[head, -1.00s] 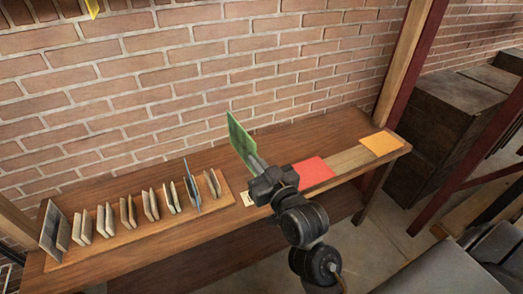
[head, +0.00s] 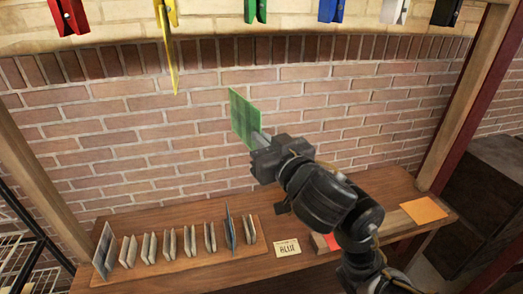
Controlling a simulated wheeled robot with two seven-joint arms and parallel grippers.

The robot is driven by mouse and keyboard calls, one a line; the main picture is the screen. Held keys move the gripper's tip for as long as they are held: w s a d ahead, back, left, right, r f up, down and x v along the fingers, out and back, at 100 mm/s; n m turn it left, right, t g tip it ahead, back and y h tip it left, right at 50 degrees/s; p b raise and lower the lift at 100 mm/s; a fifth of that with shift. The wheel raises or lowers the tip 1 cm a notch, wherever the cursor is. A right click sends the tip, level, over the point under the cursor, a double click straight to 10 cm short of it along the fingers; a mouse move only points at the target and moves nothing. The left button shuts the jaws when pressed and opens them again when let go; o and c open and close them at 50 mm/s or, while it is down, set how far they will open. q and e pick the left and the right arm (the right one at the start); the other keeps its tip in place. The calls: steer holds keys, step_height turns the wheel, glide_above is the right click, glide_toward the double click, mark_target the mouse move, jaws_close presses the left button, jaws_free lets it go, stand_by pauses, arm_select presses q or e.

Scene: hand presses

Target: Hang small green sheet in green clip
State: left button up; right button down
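The small green sheet (head: 241,116) is upright in the middle of the head view, in front of the brick wall. My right gripper (head: 262,140) is shut on its lower right edge and holds it well above the table. The green clip (head: 256,10) hangs at the top of the view, above the sheet and apart from it. The top of the clip is cut off by the frame. My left gripper is not in view.
Red (head: 68,15), yellow (head: 164,15), blue (head: 331,9), white (head: 394,11) and black (head: 447,11) clips hang in the same row. A yellow sheet (head: 174,68) hangs from the yellow one. Below, a wooden table (head: 180,270) bears a rack of cards, a "BLUE" label (head: 287,247) and an orange sheet (head: 424,210).

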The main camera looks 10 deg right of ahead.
steer(key=d+r+m+h+p, duration=0.3)
steer(key=r+h, duration=0.1)
steer(key=r, duration=0.6)
steer(key=w+r+p, duration=0.1)
steer(key=w+r, duration=0.3)
steer(key=w, duration=0.7)
steer(key=shift+d+t, duration=0.25)
steer(key=shift+t, duration=0.05)
steer(key=shift+w+f+b, duration=0.1)
steer(key=shift+b, duration=0.35)
stand_by(1.4)
steer(key=shift+r, duration=0.3)
steer(key=shift+r+p, duration=1.7)
steer(key=shift+r, duration=0.3)
